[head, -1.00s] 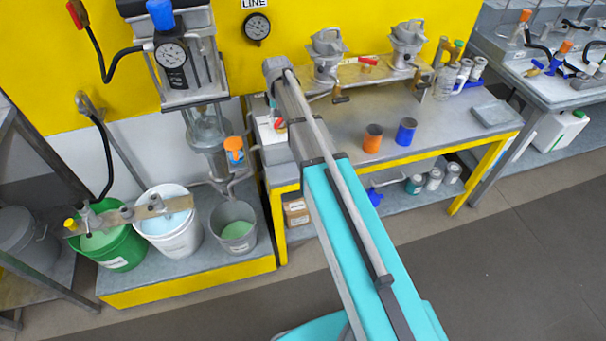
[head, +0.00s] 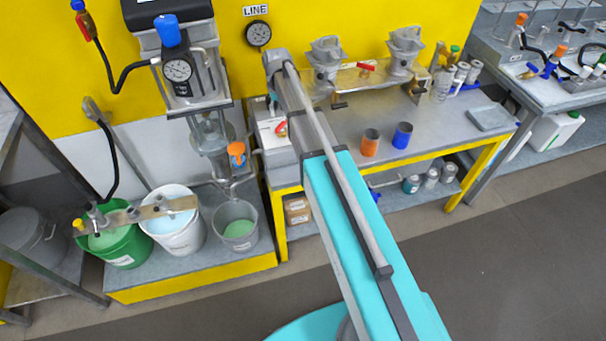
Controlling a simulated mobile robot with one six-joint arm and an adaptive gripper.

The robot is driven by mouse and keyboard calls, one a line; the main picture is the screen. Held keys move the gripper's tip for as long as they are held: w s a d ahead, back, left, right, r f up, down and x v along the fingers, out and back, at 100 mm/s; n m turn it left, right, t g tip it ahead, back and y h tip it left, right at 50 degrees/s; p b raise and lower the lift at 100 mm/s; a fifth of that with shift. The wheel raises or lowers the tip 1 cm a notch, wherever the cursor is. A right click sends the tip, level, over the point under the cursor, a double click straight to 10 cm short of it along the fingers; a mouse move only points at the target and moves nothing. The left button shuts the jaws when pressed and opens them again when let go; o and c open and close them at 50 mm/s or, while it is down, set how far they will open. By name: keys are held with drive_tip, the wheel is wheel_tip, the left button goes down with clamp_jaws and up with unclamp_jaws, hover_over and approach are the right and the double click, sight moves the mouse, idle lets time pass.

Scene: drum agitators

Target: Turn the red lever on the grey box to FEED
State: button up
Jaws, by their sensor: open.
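A pale grey box (head: 268,132) stands at the left end of the steel bench, partly covered by my arm. A small red lever (head: 281,129) shows on it, right against the edge of my arm. The lever's exact angle and any FEED marking are too small or hidden to read. My arm reaches from the bottom of the head view up over the bench, and its far end is above and behind the box. A small teal part shows just above the box beside the arm. My gripper's fingers are hidden behind the arm, so contact with the lever cannot be seen.
Orange (head: 370,142) and blue (head: 402,135) cups stand on the bench (head: 440,130), right of my arm. Two grey metal vessels stand at the back. A dosing column (head: 210,130) and several buckets are to the left. The floor at lower right is clear.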

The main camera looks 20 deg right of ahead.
sight(281, 123)
drive_tip(key=shift+r+p, duration=3.9)
drive_tip(key=shift+r, duration=0.3)
drive_tip(key=s+f+b, duration=0.7)
drive_tip(key=s, duration=0.6)
drive_tip(key=s+f+b, duration=0.7)
drive_tip(key=s, duration=0.5)
drive_tip(key=shift+s+d+f, duration=0.25)
drive_tip(key=shift+s, duration=0.1)
